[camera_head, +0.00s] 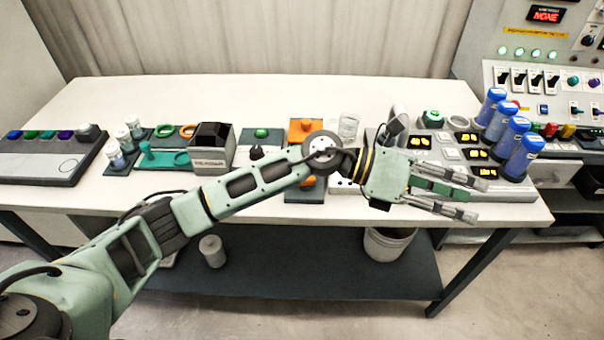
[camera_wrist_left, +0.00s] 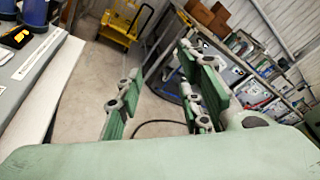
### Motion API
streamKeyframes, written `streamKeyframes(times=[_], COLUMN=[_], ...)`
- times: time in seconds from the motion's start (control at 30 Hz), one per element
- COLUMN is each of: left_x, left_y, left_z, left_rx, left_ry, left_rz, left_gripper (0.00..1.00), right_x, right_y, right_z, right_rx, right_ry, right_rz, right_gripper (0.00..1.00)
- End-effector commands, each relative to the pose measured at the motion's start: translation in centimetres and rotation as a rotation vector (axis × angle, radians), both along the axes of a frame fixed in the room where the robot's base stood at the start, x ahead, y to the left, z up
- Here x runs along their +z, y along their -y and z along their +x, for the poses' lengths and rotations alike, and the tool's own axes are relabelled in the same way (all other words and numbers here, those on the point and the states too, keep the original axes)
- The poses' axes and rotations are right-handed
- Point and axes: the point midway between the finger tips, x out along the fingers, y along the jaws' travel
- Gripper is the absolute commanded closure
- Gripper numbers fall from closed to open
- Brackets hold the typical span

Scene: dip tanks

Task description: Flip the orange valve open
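An orange block (camera_head: 302,130) stands near the back middle of the table in the head view. A second orange piece (camera_head: 313,183) is lower down, mostly hidden behind my left arm. I cannot tell which of them is the orange valve, nor how its handle lies. My left gripper (camera_head: 480,200) is to the right of both, over the table's front right part. It points right, with its fingers apart and nothing between them. In the left wrist view the open left gripper (camera_wrist_left: 160,72) faces past the table's edge toward the floor. My right gripper is not in view.
A grey panel (camera_head: 447,163) with yellow displays and several blue-capped containers (camera_head: 522,157) stand behind and right of my gripper. An orange ring (camera_head: 188,131), a dark box (camera_head: 212,145) and small jars (camera_head: 124,139) are on the left. The front left table (camera_head: 120,190) is fairly clear.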

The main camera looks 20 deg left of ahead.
Motion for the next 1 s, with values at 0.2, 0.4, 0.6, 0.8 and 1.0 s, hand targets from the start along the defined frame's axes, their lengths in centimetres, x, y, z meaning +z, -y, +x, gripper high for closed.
streamKeyframes(times=[0.2,0.4,0.6,0.8,1.0], left_x=[-8.4,-9.4,-7.5,-8.9,-12.1], left_y=[-9.1,-22.6,-30.0,-30.8,-30.8], left_z=[3.8,8.4,9.8,9.8,9.7], left_rx=[-0.202,-0.269,-0.275,-0.279,-0.28], left_ry=[0.247,0.275,0.227,0.215,0.214], left_rz=[0.65,1.175,1.419,1.448,1.445], left_gripper=[0.66,0.66,0.66,0.66,0.66], right_x=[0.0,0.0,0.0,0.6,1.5], right_y=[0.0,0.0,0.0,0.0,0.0], right_z=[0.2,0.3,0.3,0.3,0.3], right_rx=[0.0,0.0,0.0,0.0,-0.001], right_ry=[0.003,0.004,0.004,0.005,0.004], right_rz=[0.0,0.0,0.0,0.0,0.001], right_gripper=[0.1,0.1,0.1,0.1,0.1])
